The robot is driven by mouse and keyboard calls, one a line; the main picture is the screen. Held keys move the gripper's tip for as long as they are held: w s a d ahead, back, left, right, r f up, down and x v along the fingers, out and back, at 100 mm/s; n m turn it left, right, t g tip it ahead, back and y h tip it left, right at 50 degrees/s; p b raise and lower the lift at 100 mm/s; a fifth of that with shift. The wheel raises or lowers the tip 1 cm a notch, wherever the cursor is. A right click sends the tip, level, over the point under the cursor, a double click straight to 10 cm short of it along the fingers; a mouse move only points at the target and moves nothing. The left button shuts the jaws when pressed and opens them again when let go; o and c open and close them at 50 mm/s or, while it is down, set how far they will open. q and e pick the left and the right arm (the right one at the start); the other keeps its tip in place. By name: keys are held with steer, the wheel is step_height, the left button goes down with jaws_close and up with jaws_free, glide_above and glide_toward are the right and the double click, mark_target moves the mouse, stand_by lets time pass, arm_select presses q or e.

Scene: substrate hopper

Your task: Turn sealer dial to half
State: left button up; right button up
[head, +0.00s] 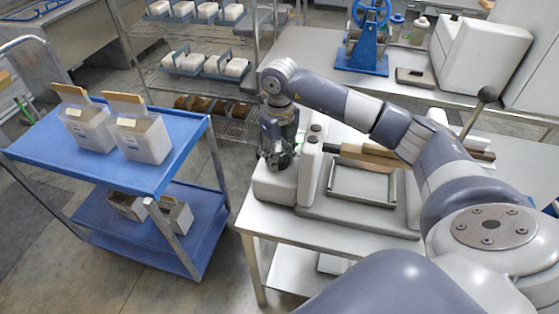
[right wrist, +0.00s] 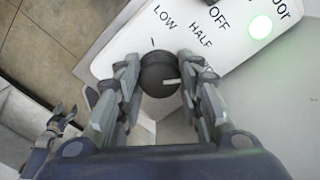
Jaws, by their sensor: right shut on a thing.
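The sealer (head: 307,172) is a white bench machine on the metal table. Its round black dial (right wrist: 158,74) shows in the right wrist view, on a white panel (right wrist: 130,42) marked LOW, HALF and OFF. The dial's white pointer line points right in that view, towards the right finger and below the word HALF. My right gripper (right wrist: 160,92) has one finger on each side of the dial and is shut on it. In the head view my right gripper (head: 277,158) reaches down at the sealer's left end, hiding the dial. My left gripper is not in the head view.
A green light (right wrist: 261,26) glows on the panel. A metal-framed tray (head: 362,183) lies by the sealer, and a black-knobbed lever (head: 487,94) rises at right. A blue cart (head: 60,158) with boxes stands left. Open floor lies between cart and table.

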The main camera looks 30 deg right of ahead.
mark_target(279, 157)
steer(key=n+b, duration=0.3)
steer(key=n, duration=0.1)
steer(key=shift+f, duration=0.1)
steer(key=shift+n+b, duration=0.65)
steer(key=shift+n, duration=0.65)
steer(key=o, duration=1.1)
steer(key=shift+c, duration=0.2)
steer(key=shift+r, duration=0.3)
step_height(279, 157, up, 12)
steer(key=shift+f, duration=0.15)
